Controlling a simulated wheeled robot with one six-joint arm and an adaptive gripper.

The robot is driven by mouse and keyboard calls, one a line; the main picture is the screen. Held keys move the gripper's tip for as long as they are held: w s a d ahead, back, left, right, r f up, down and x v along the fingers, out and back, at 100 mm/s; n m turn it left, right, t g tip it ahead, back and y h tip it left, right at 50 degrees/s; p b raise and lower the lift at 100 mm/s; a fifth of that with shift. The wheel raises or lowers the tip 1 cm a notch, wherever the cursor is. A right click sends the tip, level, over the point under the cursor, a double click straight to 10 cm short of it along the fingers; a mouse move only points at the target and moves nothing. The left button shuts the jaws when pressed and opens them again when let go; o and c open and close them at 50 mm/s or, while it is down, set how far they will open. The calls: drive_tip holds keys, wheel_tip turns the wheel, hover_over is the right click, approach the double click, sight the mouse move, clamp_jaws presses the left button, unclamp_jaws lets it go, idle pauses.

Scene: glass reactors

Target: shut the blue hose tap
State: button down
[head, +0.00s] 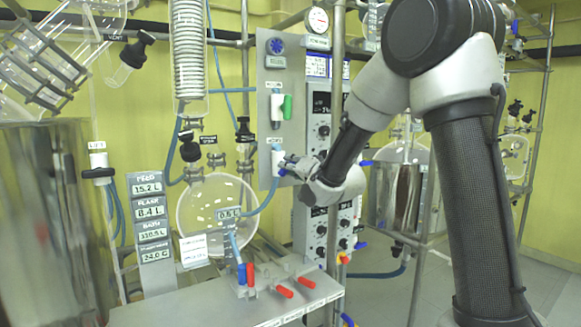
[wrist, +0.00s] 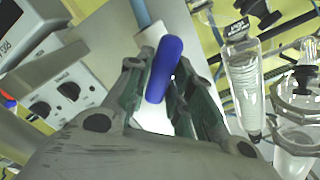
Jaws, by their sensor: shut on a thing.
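The blue hose tap has a white body (head: 277,158) on the upright grey panel, with a blue hose running down from it. Its blue handle (head: 283,172) is mostly covered by my fingers in the head view. My gripper (head: 291,168) reaches it from the right. In the wrist view the rounded blue handle (wrist: 165,68) lies between the two fingers of my gripper (wrist: 160,88), which is shut on it. The handle's far end reaches toward the white tap body (wrist: 142,12).
A similar tap with a green handle (head: 287,107) sits just above on the panel. The round glass flask (head: 215,205) is at the left. A bench manifold (head: 275,280) with red and blue handles stands below. A grey post (head: 336,110) rises close to my arm.

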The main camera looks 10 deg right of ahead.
drive_tip(key=m, duration=0.8)
drive_tip(key=shift+d+f+m, duration=0.15)
drive_tip(key=shift+f+m, duration=0.1)
drive_tip(key=shift+m, duration=0.15)
idle(0.4)
drive_tip(key=c, duration=1.3)
unclamp_jaws()
drive_tip(key=v, duration=0.7)
drive_tip(key=shift+s, duration=0.2)
